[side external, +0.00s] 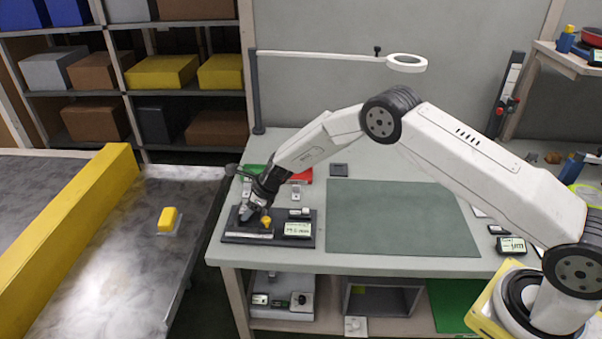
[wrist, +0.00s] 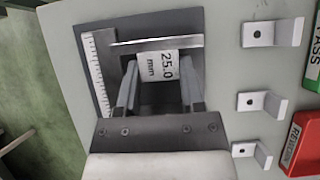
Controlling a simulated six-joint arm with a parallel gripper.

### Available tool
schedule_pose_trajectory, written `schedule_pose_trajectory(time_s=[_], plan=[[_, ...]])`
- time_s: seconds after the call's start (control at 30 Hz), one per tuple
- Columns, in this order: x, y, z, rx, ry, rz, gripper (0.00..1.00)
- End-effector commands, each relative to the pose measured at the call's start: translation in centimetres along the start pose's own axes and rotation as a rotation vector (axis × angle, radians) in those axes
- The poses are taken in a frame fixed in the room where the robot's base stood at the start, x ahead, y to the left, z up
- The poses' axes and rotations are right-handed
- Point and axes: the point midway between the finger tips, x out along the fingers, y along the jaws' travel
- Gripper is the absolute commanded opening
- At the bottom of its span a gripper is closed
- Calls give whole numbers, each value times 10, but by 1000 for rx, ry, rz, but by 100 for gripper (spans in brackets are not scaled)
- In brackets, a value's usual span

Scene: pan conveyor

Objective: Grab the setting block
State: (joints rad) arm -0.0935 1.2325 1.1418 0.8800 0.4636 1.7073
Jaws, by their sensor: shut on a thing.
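The setting block (wrist: 158,66) is a pale block marked "25.0 mm" in the wrist view. It sits between the two fingers of my gripper (wrist: 158,88), which is shut on it. The block is over a dark tray (wrist: 75,40) with a white ruler (wrist: 101,72) along its left side and a metal bar (wrist: 155,43) across its far side. In the side external view my gripper (side external: 248,213) is low at the left end of the same tray (side external: 231,238), and the block is hidden there. I cannot tell whether the block touches the tray.
A yellow piece (side external: 266,220) and a small display (side external: 297,229) are on the tray. Small metal brackets (wrist: 262,103) and green and red bins (wrist: 303,145) stand beside it. A green mat (side external: 400,220) lies clear to the right. A conveyor (side external: 130,260) runs at the left.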

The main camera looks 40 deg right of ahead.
Motion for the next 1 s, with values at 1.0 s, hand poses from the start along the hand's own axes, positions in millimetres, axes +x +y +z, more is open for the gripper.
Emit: schedule_pose_trajectory(time_s=[1.0], plan=[[-82,0,53,0,-1,0,0]])
